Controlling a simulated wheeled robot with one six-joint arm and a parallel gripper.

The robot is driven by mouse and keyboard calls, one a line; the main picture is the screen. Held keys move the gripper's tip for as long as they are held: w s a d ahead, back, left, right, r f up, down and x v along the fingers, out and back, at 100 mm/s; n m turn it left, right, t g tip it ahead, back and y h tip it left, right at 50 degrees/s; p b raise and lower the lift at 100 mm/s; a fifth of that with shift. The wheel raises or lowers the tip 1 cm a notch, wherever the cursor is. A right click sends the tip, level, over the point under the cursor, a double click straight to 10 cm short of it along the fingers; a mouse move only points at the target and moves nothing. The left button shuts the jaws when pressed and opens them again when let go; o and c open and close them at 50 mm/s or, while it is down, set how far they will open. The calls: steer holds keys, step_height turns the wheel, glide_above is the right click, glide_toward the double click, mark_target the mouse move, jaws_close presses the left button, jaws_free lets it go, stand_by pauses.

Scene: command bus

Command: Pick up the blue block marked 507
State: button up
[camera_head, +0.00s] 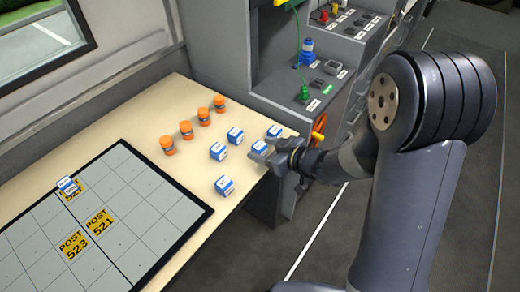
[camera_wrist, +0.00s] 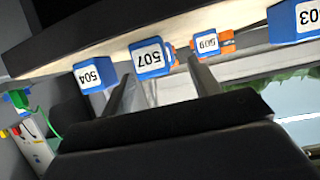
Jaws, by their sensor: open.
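The blue block marked 507 (camera_wrist: 150,58) has a white label, upside down in the wrist view. It appears between and beyond the two fingers of my gripper (camera_wrist: 163,78). In the head view it seems to be the block (camera_head: 260,147) at the table's right edge, close to the fingertips of my gripper (camera_head: 264,156). My gripper is open and holds nothing. The fingers partly cover the lower area of the wrist view, and contact with the block cannot be told.
Similar blocks marked 504 (camera_wrist: 92,78), 509 (camera_wrist: 207,43) and 503 (camera_wrist: 293,21) stand nearby. Several orange-capped containers (camera_head: 186,130) stand behind on the table (camera_head: 150,110). A grey gridded mat (camera_head: 130,190) lies left. A grey console (camera_head: 300,80) borders the table's far right.

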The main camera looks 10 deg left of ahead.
mark_target(255, 145)
steer(key=x, duration=0.4)
steer(key=shift+w+a+f, duration=0.1)
steer(key=shift+w+f, duration=0.1)
steer(key=shift+w, duration=0.15)
steer(key=c, duration=1.1)
